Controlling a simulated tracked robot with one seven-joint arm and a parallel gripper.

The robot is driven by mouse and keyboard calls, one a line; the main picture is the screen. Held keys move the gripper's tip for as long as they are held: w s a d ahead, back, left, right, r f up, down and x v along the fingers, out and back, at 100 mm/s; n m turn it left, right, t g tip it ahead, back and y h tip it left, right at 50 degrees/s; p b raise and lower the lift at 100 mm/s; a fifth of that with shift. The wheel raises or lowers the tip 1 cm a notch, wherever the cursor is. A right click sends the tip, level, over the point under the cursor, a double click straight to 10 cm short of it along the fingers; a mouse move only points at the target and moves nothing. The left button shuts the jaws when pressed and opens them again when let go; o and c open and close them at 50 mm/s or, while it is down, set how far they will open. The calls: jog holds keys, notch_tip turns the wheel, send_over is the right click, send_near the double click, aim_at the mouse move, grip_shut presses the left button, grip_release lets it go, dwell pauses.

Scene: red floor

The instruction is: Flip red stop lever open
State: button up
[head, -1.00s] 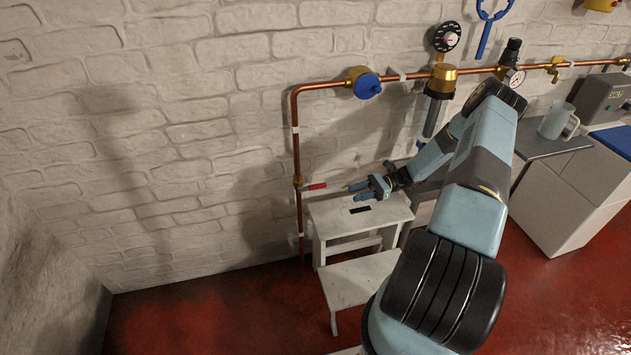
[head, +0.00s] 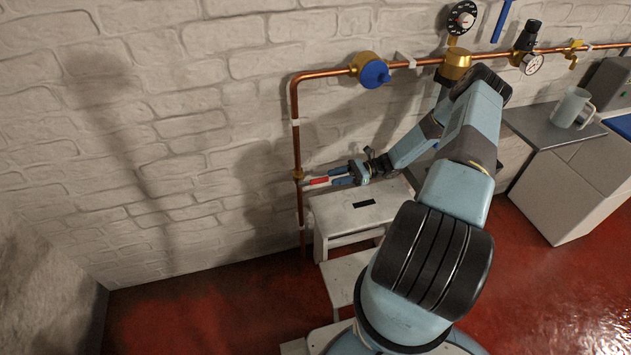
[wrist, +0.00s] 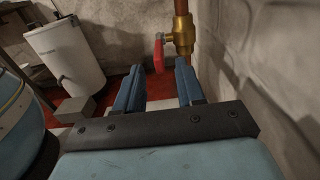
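The red stop lever (head: 319,181) sticks out to the right from a brass valve on the vertical copper pipe in the head view. In the wrist view the red lever (wrist: 158,54) extends from the brass valve (wrist: 182,36) and lies in the gap between my fingers, near their tips. My gripper (head: 336,176) is open, with its blue fingers on either side of the lever. It also shows open in the wrist view (wrist: 157,75). I cannot tell whether either finger touches the lever.
A white step stool (head: 350,215) stands just below my gripper. The brick wall is close behind the pipe. A blue-handled valve (head: 374,74), a gauge (head: 461,17) and a brass regulator sit on the upper copper pipe (head: 325,74). A counter with a jug (head: 571,107) is at right.

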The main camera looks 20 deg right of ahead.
aim_at(310, 182)
jog(key=a, duration=0.8)
jog(key=shift+a, duration=0.15)
grip_shut()
dwell(0.4)
